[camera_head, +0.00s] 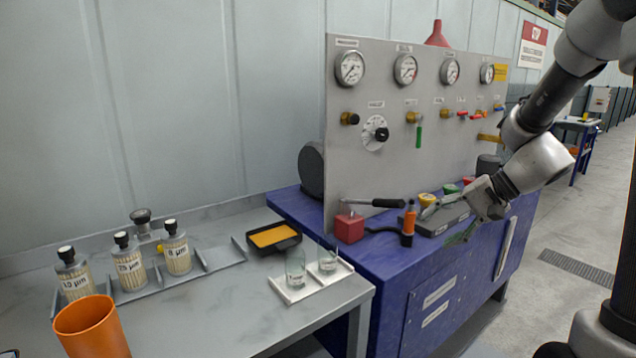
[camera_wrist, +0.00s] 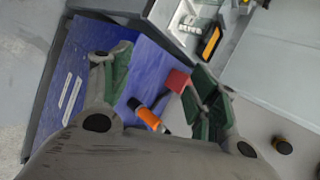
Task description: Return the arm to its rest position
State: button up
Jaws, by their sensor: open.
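My arm reaches in from the upper right in the head view, with my gripper (camera_head: 462,232) over the front edge of the blue bench (camera_head: 385,285). In the wrist view, my gripper (camera_wrist: 160,90) has its two green-padded fingers spread wide apart, with nothing held between them. Beyond the fingers, an orange-and-black tool (camera_wrist: 147,115) and a red block (camera_wrist: 177,81) show on the blue top. In the head view, the orange-topped tool (camera_head: 409,220) stands left of my gripper, and the red block (camera_head: 349,228) is farther left.
A gauge panel (camera_head: 390,150) rises behind my gripper. A grey block (camera_head: 440,219) and a dark-handled tool (camera_head: 375,203) lie close by. The grey table (camera_head: 225,310) at left holds filter cartridges, an orange cup (camera_head: 92,330) and glass beakers. Open floor (camera_head: 560,240) lies at right.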

jog(key=s+d+r+n+h, duration=0.2)
jog(key=s, duration=0.5)
jog(key=s+d+r+n+h, duration=0.2)
jog(key=s+d+r+h, duration=0.1)
jog(key=s, duration=0.4)
jog(key=s+d+r+n+h, duration=0.2)
jog(key=s+d+r+h, duration=0.1)
jog(key=s, duration=0.5)
jog(key=shift+r+n+t, duration=0.15)
jog(key=shift+n+t, duration=0.25)
